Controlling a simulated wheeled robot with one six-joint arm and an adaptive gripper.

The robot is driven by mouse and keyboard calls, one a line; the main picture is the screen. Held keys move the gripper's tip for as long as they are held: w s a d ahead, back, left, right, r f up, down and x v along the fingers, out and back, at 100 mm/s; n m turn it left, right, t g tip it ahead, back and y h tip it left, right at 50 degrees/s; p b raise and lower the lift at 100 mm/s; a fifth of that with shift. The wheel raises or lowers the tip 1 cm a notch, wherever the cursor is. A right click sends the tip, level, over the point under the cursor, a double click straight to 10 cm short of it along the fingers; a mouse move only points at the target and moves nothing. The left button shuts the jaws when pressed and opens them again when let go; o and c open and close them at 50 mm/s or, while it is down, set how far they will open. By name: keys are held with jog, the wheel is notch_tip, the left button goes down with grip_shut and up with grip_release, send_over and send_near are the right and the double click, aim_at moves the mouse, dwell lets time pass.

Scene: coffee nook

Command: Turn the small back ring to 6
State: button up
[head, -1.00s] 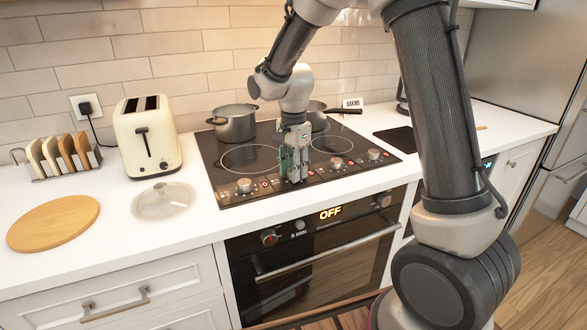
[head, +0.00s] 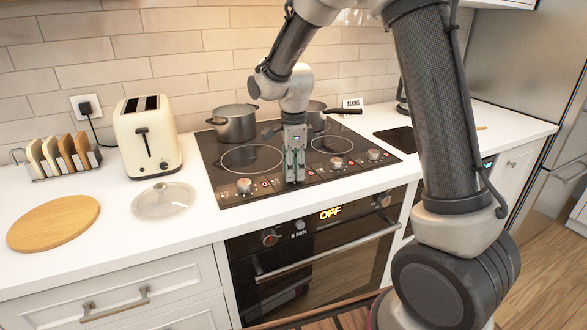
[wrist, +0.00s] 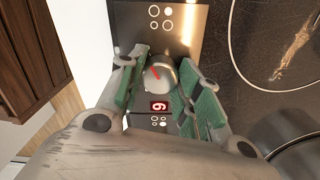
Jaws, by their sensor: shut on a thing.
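My gripper (head: 295,178) points down at the hob's front control strip in the head view. In the wrist view my gripper (wrist: 163,62) has its green-padded fingers around a round silver knob (wrist: 160,76) with a red pointer line, shut on it. A small red display (wrist: 159,106) beside the knob shows one digit, turned in the picture, that looks like 6 or 9. Burner-mark dots sit by it, one filled. The black hob (head: 222,188) has large rings in front. The back rings are largely hidden by pots and my arm.
Other knobs stand at left (head: 245,186) and right (head: 373,155) on the strip. A grey pot (head: 234,124) stands at the back left, a pan (head: 317,116) at the back right. A glass lid (head: 163,200), toaster (head: 147,135) and round board (head: 52,223) lie left.

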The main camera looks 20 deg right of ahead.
jog(key=shift+r, duration=0.1)
jog(key=o, duration=1)
jog(key=shift+o, duration=0.2)
notch_tip(320, 180, up, 12)
